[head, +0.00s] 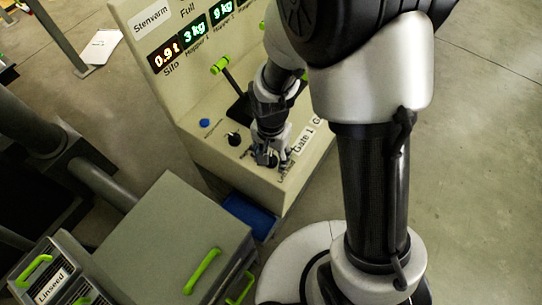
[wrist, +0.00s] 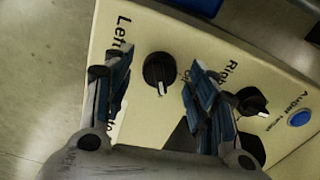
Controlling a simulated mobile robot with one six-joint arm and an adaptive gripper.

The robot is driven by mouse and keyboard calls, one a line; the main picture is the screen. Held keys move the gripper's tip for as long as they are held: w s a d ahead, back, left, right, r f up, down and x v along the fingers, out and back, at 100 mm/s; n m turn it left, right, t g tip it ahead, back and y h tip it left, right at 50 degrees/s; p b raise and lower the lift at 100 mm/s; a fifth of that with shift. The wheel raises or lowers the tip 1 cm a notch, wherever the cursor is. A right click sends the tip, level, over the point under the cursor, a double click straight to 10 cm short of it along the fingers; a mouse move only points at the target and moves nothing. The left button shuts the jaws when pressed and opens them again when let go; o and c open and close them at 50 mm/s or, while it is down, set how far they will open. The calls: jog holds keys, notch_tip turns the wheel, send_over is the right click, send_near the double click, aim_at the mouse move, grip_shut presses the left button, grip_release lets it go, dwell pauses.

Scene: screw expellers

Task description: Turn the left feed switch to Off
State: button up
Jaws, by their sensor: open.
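In the wrist view, a round black knob (wrist: 158,68) sits on the cream panel, beside a label that begins "Left". Its white mark points toward the bottom of the picture. My gripper (wrist: 156,74) is open, one finger on each side of the knob, with visible gaps to it. In the head view, my gripper (head: 268,159) is over the near end of the panel and hides this knob. A second black knob (wrist: 250,101), by the "Right" label, is partly covered by the right finger; it also shows in the head view (head: 234,139).
A blue button (wrist: 300,118) is beyond the second knob. The cream console (head: 190,105) carries lit displays and a green-ended lever (head: 219,66) close to my arm. A grey box with green handles (head: 202,270) stands in front. Open floor lies at right.

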jog(key=shift+f, duration=0.25)
jog(key=shift+c, duration=0.6)
jog(key=c, duration=1)
